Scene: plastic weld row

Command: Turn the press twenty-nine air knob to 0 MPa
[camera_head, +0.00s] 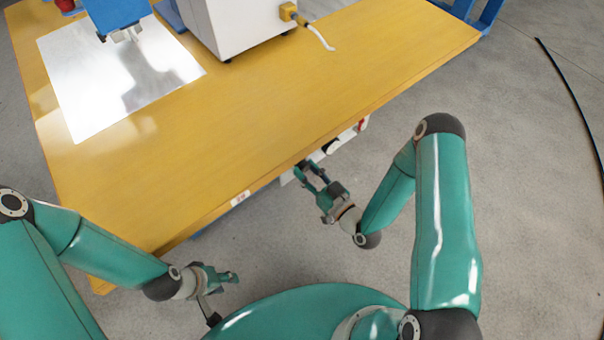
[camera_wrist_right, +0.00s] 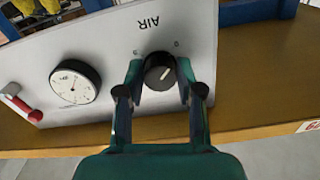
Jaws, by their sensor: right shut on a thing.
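The black air knob (camera_wrist_right: 160,72) with a white pointer line sits on a light panel (camera_wrist_right: 115,40) marked AIR in the right wrist view. The lettering appears upside down there. My right gripper (camera_wrist_right: 160,80) is shut on the knob, one finger on each side. The pointer slants up and to the right in that view. A round pressure gauge (camera_wrist_right: 75,84) is left of the knob; its reading is too small to tell. In the head view my right gripper (camera_head: 312,174) is at the table's front edge, and the knob is hidden. My left gripper (camera_head: 228,278) is empty, low in front of the table.
A red-handled lever (camera_wrist_right: 20,102) is on the panel left of the gauge. The yellow table (camera_head: 260,110) carries a white machine (camera_head: 240,25) and a shiny metal plate (camera_head: 90,75). A label (camera_head: 241,198) is on the table's front edge.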

